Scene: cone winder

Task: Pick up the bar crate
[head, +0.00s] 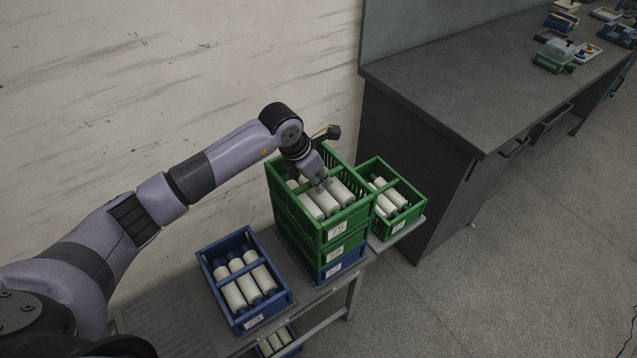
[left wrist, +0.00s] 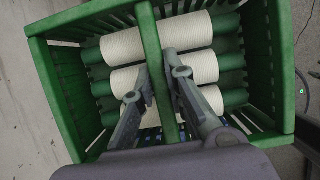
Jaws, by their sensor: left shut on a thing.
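The bar crate looks to be the green slatted crate (head: 345,222) on top of a stack in the head view, with a bar across its middle and white cones inside. My left gripper (head: 320,184) is over the middle of this crate. In the left wrist view the crate's bar (left wrist: 152,50) runs between the two fingers of the gripper (left wrist: 160,100), which is shut on it. White cones (left wrist: 125,46) on green tubes lie below the bar on both sides. The exact finger contact is partly hidden. My right gripper is not in view.
Under the top crate are another green crate (head: 345,248) and a blue crate (head: 345,268). A smaller green crate (head: 410,217) stands close on the right. A blue crate with cones (head: 265,316) stands on the left on the grey table (head: 165,318). A wall is behind.

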